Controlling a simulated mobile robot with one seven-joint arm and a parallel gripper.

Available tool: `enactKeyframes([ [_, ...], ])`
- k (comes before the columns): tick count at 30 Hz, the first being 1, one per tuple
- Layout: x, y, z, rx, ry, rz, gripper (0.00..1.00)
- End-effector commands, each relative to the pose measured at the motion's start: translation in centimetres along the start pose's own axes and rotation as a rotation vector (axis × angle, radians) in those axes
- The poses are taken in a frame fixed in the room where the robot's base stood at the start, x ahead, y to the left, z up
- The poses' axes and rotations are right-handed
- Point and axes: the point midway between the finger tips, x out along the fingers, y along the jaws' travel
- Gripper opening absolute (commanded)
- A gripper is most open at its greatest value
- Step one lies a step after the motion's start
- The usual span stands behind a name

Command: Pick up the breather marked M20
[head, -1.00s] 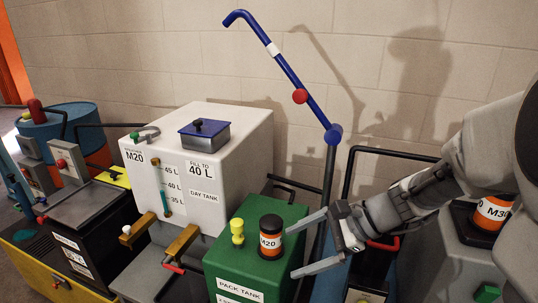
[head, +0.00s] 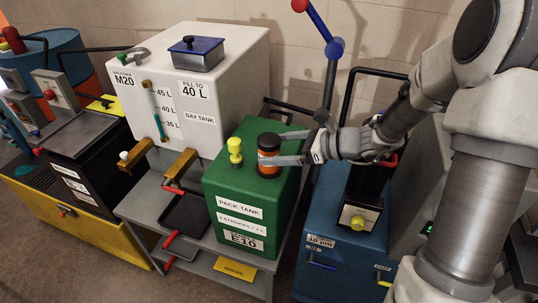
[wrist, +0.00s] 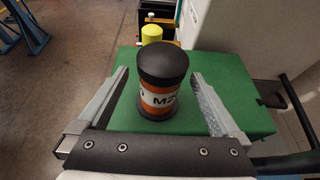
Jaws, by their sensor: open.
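The breather marked M20 (head: 269,158) is a small black-capped cylinder with an orange body and a white label band. It stands upright on top of the green pack tank (head: 240,190). In the wrist view the breather (wrist: 161,85) stands between my open fingers, with a gap on each side; its label is partly turned away. My gripper (head: 285,156) reaches in from the right, level with the breather, its fingers on either side of it. In the wrist view my gripper (wrist: 161,100) holds nothing.
A yellow knob (head: 235,150) stands on the green tank just left of the breather. The white day tank (head: 215,95) rises behind to the left. A blue cabinet (head: 325,235) stands to the right, with a black handle frame above it.

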Motion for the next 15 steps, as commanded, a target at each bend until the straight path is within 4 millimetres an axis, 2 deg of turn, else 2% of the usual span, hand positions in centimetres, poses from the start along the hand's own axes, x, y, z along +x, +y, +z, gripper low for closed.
enactKeyframes([
  [5, 1.7, 0.0, 0.3, -0.001, 0.0, 0.003, 1.0],
  [11, 4.7, 0.0, 0.6, 0.0, 0.0, 0.003, 1.0],
  [15, 5.2, -0.1, 0.7, 0.0, 0.001, 0.001, 1.0],
])
